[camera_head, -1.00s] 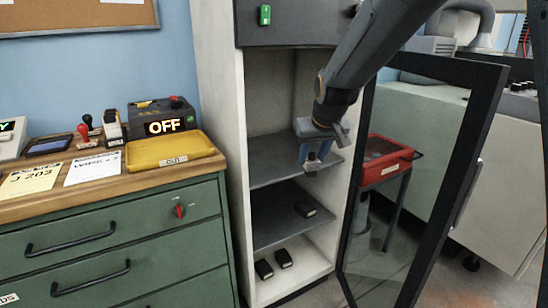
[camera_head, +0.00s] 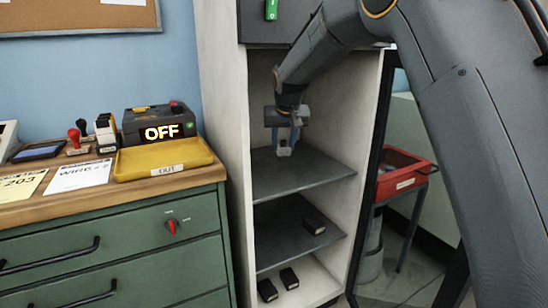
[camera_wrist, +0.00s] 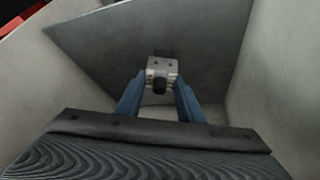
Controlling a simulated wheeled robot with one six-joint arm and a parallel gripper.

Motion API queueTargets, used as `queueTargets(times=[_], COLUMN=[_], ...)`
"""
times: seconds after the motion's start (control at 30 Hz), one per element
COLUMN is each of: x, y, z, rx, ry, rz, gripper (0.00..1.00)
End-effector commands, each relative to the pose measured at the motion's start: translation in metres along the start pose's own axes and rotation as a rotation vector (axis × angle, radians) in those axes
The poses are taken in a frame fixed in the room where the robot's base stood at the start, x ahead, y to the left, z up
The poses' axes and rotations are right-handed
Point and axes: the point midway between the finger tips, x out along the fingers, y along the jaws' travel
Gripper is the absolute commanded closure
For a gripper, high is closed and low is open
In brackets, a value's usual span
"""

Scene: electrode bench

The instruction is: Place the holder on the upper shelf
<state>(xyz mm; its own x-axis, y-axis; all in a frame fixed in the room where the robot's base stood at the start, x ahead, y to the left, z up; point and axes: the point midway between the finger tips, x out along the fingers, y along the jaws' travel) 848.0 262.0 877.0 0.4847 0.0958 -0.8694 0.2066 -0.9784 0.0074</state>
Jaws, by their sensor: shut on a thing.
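My gripper (camera_head: 284,143) is inside the open cabinet, above the upper shelf (camera_head: 310,170). It is shut on the holder (camera_head: 284,152), a small light-grey block with a dark part on its near side. The holder also shows between the blue fingers in the wrist view (camera_wrist: 161,68), with the grey shelf surface (camera_wrist: 130,40) behind it. The holder appears to be a little above the shelf; whether it touches is hard to tell. The upper shelf is otherwise bare.
A dark block lies on the middle shelf (camera_head: 313,224), and two dark blocks (camera_head: 289,278) lie on the cabinet floor. Cabinet side walls (camera_head: 366,125) stand close on both sides. A yellow tray (camera_head: 165,158) is on the bench at left; a red bin (camera_head: 405,170) stands at right.

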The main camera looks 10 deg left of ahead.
Motion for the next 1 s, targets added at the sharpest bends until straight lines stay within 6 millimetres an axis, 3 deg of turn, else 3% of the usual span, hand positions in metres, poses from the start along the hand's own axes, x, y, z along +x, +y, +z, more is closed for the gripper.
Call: queueTargets(times=[0.2, 0.43, 0.77, 1.0], x=[0.019, 0.029, 0.049, 0.078], y=[-0.014, -0.024, -0.023, -0.023], z=[-0.033, -0.053, -0.039, -0.022], rx=[0.001, 0.001, 0.002, 0.001], ry=[0.002, 0.002, 0.0, -0.001], rz=[0.0, 0.0, 0.001, 0.001], gripper=[1.0, 1.0, 1.0, 1.0])
